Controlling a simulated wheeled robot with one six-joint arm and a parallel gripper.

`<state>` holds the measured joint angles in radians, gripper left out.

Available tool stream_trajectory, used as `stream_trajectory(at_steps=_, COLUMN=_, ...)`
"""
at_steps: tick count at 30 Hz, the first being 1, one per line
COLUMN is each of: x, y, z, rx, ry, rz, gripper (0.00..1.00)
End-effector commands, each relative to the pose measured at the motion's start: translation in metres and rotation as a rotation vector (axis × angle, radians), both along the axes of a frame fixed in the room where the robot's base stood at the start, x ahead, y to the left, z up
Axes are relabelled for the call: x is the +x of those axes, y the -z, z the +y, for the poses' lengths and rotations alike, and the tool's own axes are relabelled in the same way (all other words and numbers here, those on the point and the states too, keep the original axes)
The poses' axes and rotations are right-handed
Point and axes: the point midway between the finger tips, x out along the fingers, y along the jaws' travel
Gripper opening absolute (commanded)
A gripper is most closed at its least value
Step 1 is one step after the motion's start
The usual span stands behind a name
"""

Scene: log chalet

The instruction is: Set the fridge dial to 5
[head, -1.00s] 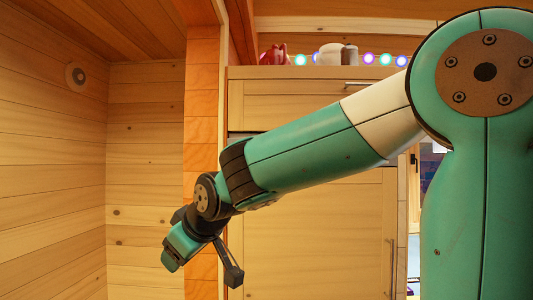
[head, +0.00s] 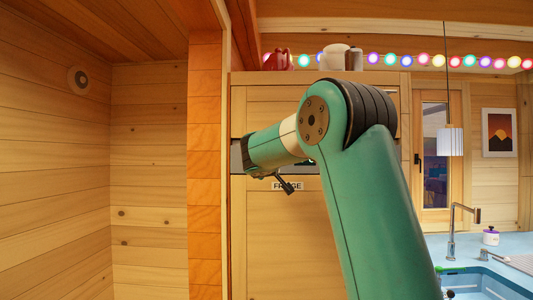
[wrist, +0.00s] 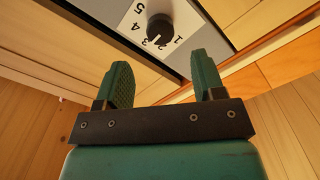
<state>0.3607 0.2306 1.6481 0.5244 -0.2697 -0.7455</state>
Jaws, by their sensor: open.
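The fridge dial (wrist: 159,28) is a round black knob on a white plate (wrist: 138,22) numbered 1 to 5, set in a grey strip. Its pale mark faces the 2 and 3 side; I cannot tell which exactly. My gripper (wrist: 160,68) is open and empty, its two green fingers apart. The dial lies beyond the fingertips, between their lines, with no contact visible. In the head view my gripper (head: 284,183) is in front of the fridge cabinet (head: 285,240), partly covering its FRIDGE label (head: 276,186). My arm hides the dial there.
An orange-toned wooden post (head: 205,150) stands left of the fridge. A red object (head: 278,60) and a white pot (head: 336,57) sit on top of the cabinet. A blue counter with a sink (head: 480,282) is at the right.

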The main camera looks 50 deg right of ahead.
Motion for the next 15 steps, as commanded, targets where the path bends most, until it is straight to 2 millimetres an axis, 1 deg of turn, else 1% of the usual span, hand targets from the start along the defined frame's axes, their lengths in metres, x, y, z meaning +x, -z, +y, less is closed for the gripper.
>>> stream_trajectory(at_steps=1, x=0.007, y=-0.004, z=-0.011, rx=0.001, ry=0.004, rz=0.004, gripper=0.63)
stream_trajectory(at_steps=6, x=0.028, y=-0.003, z=-0.033, rx=0.001, ry=0.001, rz=0.002, gripper=0.63)
stream_trajectory(at_steps=9, x=0.036, y=-0.002, z=-0.042, rx=0.0, ry=0.0, rz=0.002, gripper=0.63)
stream_trajectory(at_steps=15, x=0.042, y=0.0, z=-0.05, rx=0.001, ry=-0.001, rz=0.001, gripper=0.63)
